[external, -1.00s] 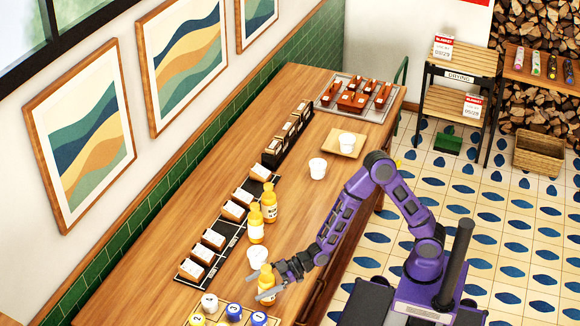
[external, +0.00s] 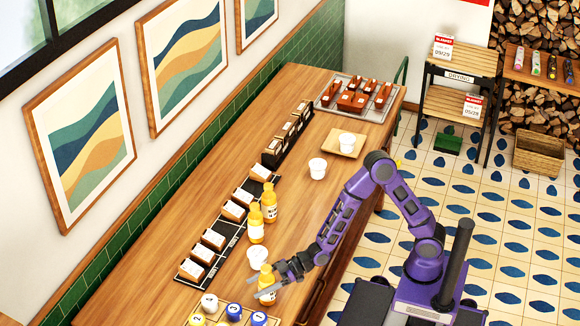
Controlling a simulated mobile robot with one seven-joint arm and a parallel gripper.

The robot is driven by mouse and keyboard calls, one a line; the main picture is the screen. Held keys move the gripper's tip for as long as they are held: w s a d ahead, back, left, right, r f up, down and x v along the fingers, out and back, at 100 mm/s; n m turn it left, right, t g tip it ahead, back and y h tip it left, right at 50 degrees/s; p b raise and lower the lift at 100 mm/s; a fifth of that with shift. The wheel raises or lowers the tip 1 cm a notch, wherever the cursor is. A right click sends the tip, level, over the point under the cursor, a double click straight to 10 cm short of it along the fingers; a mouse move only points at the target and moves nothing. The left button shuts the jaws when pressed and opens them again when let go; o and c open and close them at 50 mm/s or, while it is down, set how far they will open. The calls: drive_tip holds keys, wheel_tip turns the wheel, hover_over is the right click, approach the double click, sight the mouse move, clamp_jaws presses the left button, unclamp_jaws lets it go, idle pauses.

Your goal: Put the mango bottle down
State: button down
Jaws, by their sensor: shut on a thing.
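My gripper (external: 268,284) is at the near end of the long wooden counter (external: 180,235). It is shut on an orange-yellow bottle with a white label (external: 266,279), which stands upright between the fingers. The fingers hide part of the bottle, and I cannot tell whether its base touches the counter. Two similar orange-yellow bottles stand farther back: one (external: 256,226) and, just behind it, another (external: 269,201). I cannot read the labels.
A white cup (external: 257,257) stands just behind the held bottle. Numbered balls (external: 233,311) lie close in front. A black rack with white cards (external: 213,240) is to the left. Another white cup (external: 317,168) stands farther back. Bare counter lies at far left.

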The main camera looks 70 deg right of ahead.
wheel_tip(320, 180, up, 22)
drive_tip(key=p, duration=0.2)
drive_tip(key=w+d+m+t+h, duration=0.25)
drive_tip(key=w+d, duration=0.45)
drive_tip(key=d, duration=0.6)
drive_tip(key=w+d+m+t+h, duration=0.1)
drive_tip(key=w+d+m+h, duration=0.2)
drive_tip(key=w+d, duration=0.75)
drive_tip(key=d+m+h, duration=0.4)
drive_tip(key=d+h, duration=0.1)
drive_tip(key=d, duration=2.4)
drive_tip(key=shift+n+t, duration=0.25)
drive_tip(key=shift+t, duration=0.1)
drive_tip(key=shift+s+a+f+b, duration=0.15)
drive_tip(key=shift+f+b, duration=0.2)
drive_tip(key=shift+f, duration=5.05)
drive_tip(key=shift+s+f+b, duration=0.15)
drive_tip(key=shift+f+b, duration=0.15)
drive_tip(key=shift+f, duration=5.1)
